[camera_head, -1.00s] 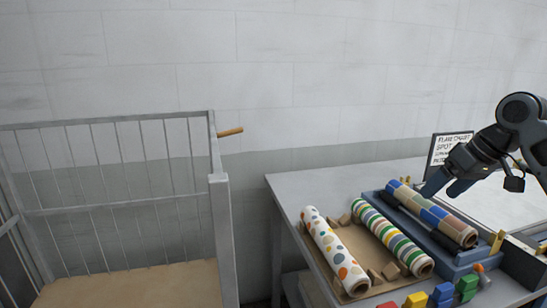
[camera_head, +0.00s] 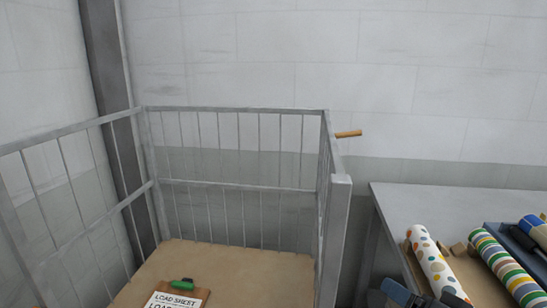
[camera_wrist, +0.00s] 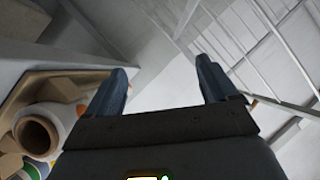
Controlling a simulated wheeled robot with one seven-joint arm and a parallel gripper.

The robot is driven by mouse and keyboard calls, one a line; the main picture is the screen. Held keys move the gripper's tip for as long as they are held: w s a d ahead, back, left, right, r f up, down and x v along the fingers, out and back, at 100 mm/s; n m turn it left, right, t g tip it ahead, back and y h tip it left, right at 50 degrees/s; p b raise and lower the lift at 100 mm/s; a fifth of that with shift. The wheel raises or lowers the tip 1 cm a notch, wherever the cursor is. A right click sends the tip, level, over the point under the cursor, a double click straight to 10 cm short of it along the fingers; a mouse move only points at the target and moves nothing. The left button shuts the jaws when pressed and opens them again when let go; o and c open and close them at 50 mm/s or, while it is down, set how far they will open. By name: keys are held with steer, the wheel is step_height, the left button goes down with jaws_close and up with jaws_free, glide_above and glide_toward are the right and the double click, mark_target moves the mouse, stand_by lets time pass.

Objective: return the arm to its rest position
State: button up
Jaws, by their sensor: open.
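My gripper (camera_wrist: 163,75) is open and empty in the wrist view. Its two blue-grey fingers stand well apart with nothing between them. In the head view, part of it (camera_head: 404,294) shows at the bottom edge, in front of the table's left part and close to the dotted roll. The rest of my arm is out of the head view, so its overall pose cannot be told.
The table (camera_head: 420,200) stands right, with a dotted roll (camera_head: 436,262) in a cardboard tray and a striped roll (camera_head: 505,265). A barred cage cart (camera_head: 338,205) stands left, holding a clipboard (camera_head: 176,298) with a green marker. A wooden peg (camera_head: 348,134) sticks out from it.

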steer(key=s+a+f+h, duration=0.1)
steer(key=s+a+f, duration=0.15)
steer(key=s, duration=0.45)
steer(key=s+a+f+h, duration=0.1)
steer(key=s+a+f, duration=0.1)
steer(key=s+a, duration=0.35)
steer(key=s+a+f+h, duration=0.1)
steer(key=s+f, duration=0.1)
steer(key=s, duration=0.6)
steer(key=s+d+r+n+t+b, duration=0.1)
steer(key=s+r+n, duration=0.25)
steer(key=s, duration=0.55)
steer(key=s+d+r+n, duration=0.15)
steer(key=s+r, duration=0.25)
steer(key=s, duration=0.5)
step_height(320, 180, down, 9)
steer(key=b, duration=0.9)
steer(key=shift+a+f+n+y, duration=0.2)
steer(key=shift+a+n+y, duration=0.1)
steer(key=shift+a, duration=0.05)
